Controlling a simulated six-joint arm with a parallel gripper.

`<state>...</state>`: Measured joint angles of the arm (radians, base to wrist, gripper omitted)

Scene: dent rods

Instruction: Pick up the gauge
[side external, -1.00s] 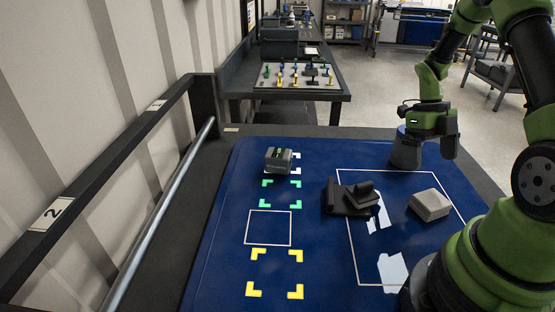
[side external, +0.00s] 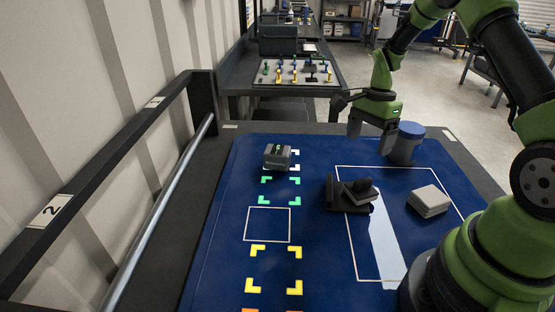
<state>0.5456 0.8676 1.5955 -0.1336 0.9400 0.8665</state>
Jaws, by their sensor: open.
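My gripper (side external: 371,132) is open and empty, with its fingers pointing down above the far part of the blue mat (side external: 225,262). A small grey box-like device with a dark top and small green marks (side external: 277,157) sits at the white corner marks on the far left of the mat. It looks most like the gauge, though I cannot be sure. My gripper is to its right and apart from it.
A grey canister with a blue lid (side external: 405,143) stands right of my gripper. The mat's near left is clear.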

